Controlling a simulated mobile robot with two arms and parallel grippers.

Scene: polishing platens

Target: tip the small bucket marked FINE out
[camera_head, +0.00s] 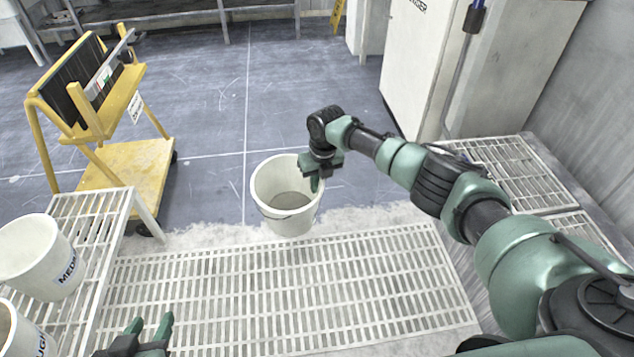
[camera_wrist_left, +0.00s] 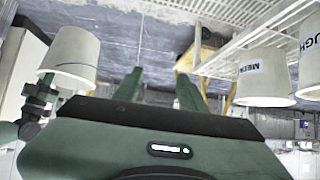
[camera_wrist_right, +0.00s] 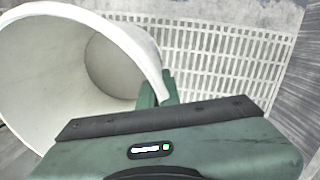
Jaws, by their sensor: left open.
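A white bucket (camera_head: 287,208) is in the middle of the head view, roughly upright at the far edge of the floor grating. No marking shows on its visible side. Its inside shows in the right wrist view (camera_wrist_right: 60,75), with a greyish bottom; I cannot tell whether it holds anything. My right gripper (camera_head: 314,178) is at its right rim, and in the right wrist view its fingers (camera_wrist_right: 157,92) are closed over the rim. My left gripper (camera_head: 150,325) is open and empty at the lower left; its fingers (camera_wrist_left: 160,85) stand apart in the left wrist view.
A bucket marked MEDIUM (camera_head: 42,262) stands on a slatted rack (camera_head: 92,225) at the left, with a partly seen bucket marked ROUGH (camera_head: 12,335) nearer. A yellow cart (camera_head: 130,165) is behind. The grating (camera_head: 290,290) before me is clear. A pale cabinet (camera_head: 425,60) is at back right.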

